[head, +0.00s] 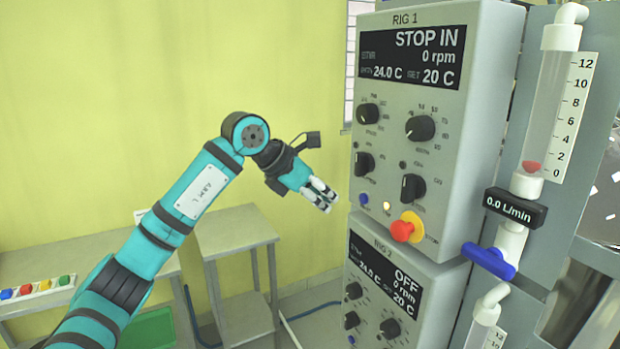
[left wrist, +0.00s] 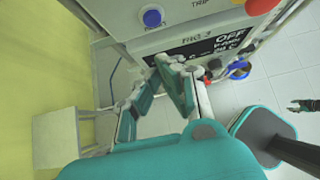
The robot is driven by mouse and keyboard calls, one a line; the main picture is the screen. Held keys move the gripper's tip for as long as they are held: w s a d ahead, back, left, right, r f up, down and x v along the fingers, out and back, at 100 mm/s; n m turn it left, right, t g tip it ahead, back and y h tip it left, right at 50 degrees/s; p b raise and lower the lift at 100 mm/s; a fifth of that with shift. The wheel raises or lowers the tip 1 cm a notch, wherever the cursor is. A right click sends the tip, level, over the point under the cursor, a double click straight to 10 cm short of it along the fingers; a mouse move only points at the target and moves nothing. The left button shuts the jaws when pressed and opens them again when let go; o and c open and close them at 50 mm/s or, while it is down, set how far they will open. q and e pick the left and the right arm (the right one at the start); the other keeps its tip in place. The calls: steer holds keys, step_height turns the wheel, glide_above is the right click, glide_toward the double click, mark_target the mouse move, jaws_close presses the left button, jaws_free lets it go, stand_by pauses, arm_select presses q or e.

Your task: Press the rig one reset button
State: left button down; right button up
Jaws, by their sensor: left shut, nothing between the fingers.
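The rig one panel (head: 440,160) is a grey box reading STOP IN and 0 rpm. Its small blue button (head: 364,199) sits low on the left, beside a pale lit lamp (head: 387,205). The blue button also shows at the top of the left wrist view (left wrist: 152,18). My left gripper (head: 325,198) is shut and empty, left of the blue button and apart from it. Its fingers also show in the left wrist view (left wrist: 177,68), below the button. A small dark jaw-like part (left wrist: 305,104), perhaps my right gripper, shows at the right edge; its opening is unclear.
A red stop knob (head: 402,230) on a yellow base is right of the blue button. The rig two panel (head: 385,291) is below, reading OFF. A flow tube (head: 550,110) with a blue valve handle (head: 489,261) stands right. Tables (head: 232,229) line the yellow wall.

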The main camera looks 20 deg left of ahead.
mark_target(364, 198)
arm_select(q)
steer(key=w+d+p, duration=0.1)
steer(key=w+d+f+p, duration=0.1)
steer(key=w, duration=0.1)
steer(key=w+d, duration=0.1)
steer(key=shift+w+d+f+p, duration=0.2)
steer(key=shift+f+p, duration=0.15)
steer(key=shift+p, duration=0.05)
